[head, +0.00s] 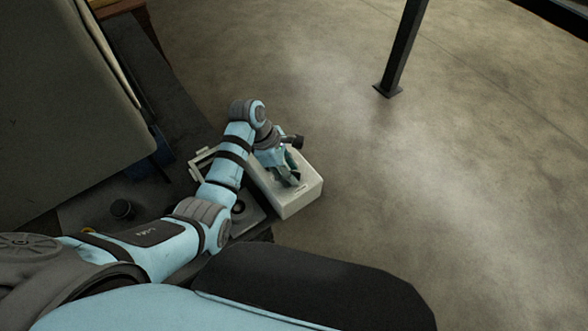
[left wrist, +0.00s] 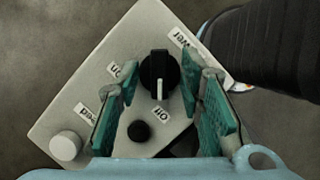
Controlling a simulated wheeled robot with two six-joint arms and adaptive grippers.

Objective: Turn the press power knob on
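The press control box is a pale box (head: 290,207) on the bench edge; its panel (left wrist: 105,65) fills much of the left wrist view. The round black power knob (left wrist: 158,66) has a white pointer line aimed down, toward the "off" label (left wrist: 168,107). The "on" label (left wrist: 122,70) is to the knob's left. My left gripper (head: 286,172) is over the box in the head view. In the left wrist view my left gripper (left wrist: 165,82) is open, with one green-padded finger on each side of the knob and a gap showing. My right gripper is out of view.
A white knob (left wrist: 66,145) and a small black button (left wrist: 139,130) share the panel. A large grey machine part (head: 70,90) stands at the left. A dark post (head: 402,50) rises from the open concrete floor (head: 450,180).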

